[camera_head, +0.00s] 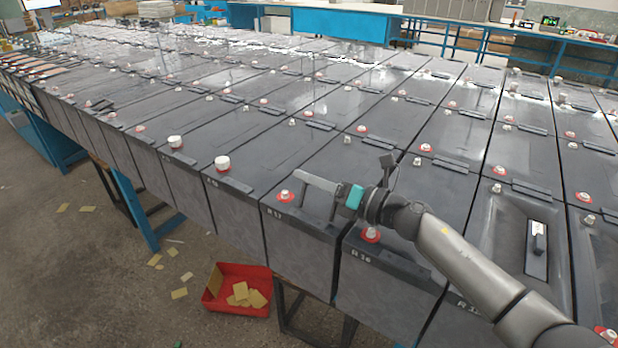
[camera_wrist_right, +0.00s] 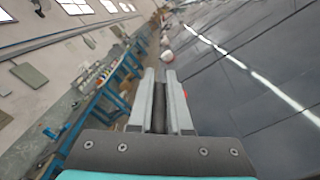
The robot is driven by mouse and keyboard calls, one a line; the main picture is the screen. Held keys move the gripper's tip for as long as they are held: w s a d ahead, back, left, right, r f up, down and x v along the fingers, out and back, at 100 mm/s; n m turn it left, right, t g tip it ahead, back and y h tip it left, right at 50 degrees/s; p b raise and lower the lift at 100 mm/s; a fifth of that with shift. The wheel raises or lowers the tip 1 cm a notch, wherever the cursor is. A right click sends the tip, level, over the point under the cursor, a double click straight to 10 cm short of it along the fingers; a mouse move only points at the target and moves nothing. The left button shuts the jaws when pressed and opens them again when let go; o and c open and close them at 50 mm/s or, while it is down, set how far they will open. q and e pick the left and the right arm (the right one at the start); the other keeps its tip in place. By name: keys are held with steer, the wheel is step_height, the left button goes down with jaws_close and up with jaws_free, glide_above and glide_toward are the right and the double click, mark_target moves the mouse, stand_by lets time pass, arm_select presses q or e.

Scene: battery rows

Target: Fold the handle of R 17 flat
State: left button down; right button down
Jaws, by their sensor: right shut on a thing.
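The battery R 17 (camera_head: 297,243) stands in the front row, its label on the near top edge. Its dark handle (camera_head: 333,208) stands raised from the top near that edge. My right gripper (camera_head: 308,181) reaches in from the right, its grey fingers shut along the top of the handle. In the right wrist view, the fingers (camera_wrist_right: 160,90) lie on either side of the dark handle bar (camera_wrist_right: 158,110). The fingers hide most of the handle's grip. My left gripper is not in view.
A red-ringed terminal (camera_head: 285,196) sits left of the handle. Battery R 16 (camera_head: 385,285) adjoins on the right, below my right arm. White caps (camera_head: 222,163) stand on batteries to the left. A red bin (camera_head: 213,298) with yellowish pieces is on the floor.

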steer(key=c, duration=0.9)
jaws_free()
steer(key=shift+s, duration=0.1)
steer(key=v, duration=1.5)
steer(key=shift+b, duration=0.3)
